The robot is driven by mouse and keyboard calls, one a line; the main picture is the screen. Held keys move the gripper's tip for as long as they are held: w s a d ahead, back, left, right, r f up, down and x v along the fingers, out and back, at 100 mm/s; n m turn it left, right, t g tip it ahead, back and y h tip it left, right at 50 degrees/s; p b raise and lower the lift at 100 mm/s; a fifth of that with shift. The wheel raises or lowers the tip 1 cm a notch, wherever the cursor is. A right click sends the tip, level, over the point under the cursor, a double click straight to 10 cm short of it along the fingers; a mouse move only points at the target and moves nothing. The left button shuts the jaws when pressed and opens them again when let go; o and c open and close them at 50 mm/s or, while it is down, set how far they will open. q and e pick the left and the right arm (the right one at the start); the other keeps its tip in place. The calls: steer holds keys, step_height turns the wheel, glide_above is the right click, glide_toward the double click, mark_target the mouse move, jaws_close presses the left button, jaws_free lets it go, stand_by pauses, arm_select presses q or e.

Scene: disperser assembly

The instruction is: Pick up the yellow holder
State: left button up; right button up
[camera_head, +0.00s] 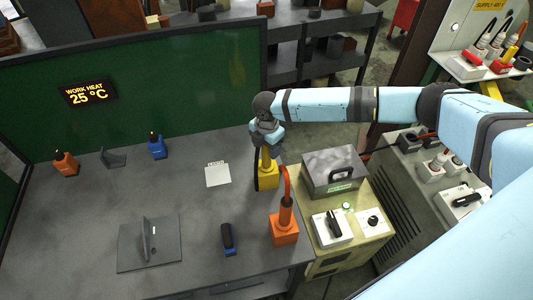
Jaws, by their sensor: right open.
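The yellow holder (267,178) stands upright near the right edge of the grey table. My right gripper (268,147) is right above it, at its top, and hides part of its upper end. The gripper is open. I cannot tell whether its fingers touch the holder. My left gripper is not in view.
An orange holder (285,231) stands just in front of the yellow one. A blue-and-black tool (229,239), a grey plate with an upright fin (135,252), a blue holder (157,149) and another orange holder (66,165) are on the table. A grey box (333,171) stands to the right.

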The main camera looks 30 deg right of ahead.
steer(key=shift+f, duration=0.35)
steer(key=shift+c, duration=0.4)
steer(key=c, duration=0.9)
steer(key=shift+r, duration=0.15)
